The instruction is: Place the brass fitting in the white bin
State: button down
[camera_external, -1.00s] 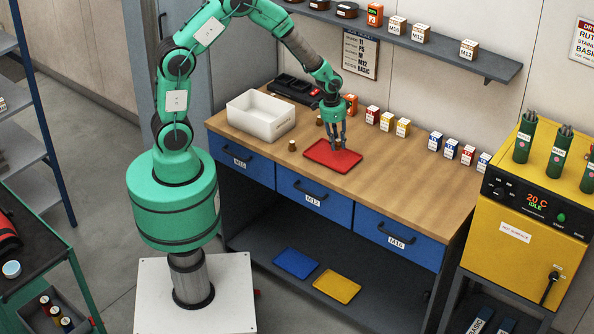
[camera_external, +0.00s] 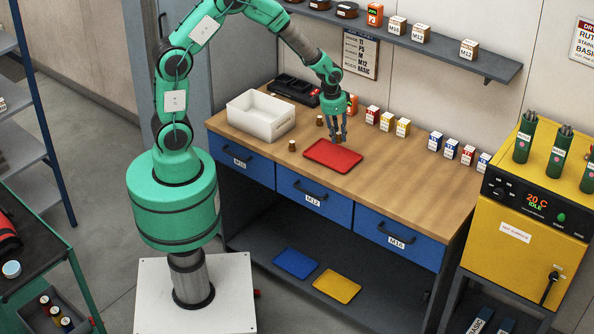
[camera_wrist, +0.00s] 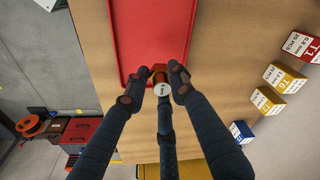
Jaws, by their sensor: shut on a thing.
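My gripper (camera_external: 339,136) is shut on a small brass-coloured fitting, with the fingers pointing down over the far edge of the red tray. In the wrist view the fitting (camera_wrist: 161,90) sits between the fingertips, its pale round end facing the camera; the fingers hide part of it. The fitting appears a little above the tray. The white bin (camera_external: 246,121) stands open at the left of the workbench, left of my gripper. Its inside floor is only partly visible.
The red tray (camera_external: 333,157) lies on the workbench (camera_external: 400,165). Two small brownish fittings, one nearer (camera_external: 291,146) and one farther back (camera_external: 319,120), stand between bin and tray. Small boxes (camera_external: 388,121) line the back. A shelf (camera_external: 440,50) juts from the wall above.

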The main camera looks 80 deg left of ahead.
aim_at(338, 133)
notch_tip(338, 133, up, 8)
jog(key=shift+f, duration=0.25)
jog(key=s+a+n+g+y+b, duration=0.2)
jog(key=s+a+n, duration=1.6)
jog(key=s+a, duration=1)
jog(key=shift+s+d+f, duration=0.1)
jog(key=shift+d+f, duration=0.05)
jog(key=shift+f, duration=1.15)
jog(key=shift+s+d+f, duration=0.1)
jog(key=shift+f, duration=1.2)
jog(key=shift+f+b, duration=0.5)
jog(key=shift+f, duration=2.65)
jog(key=shift+f, duration=0.1)
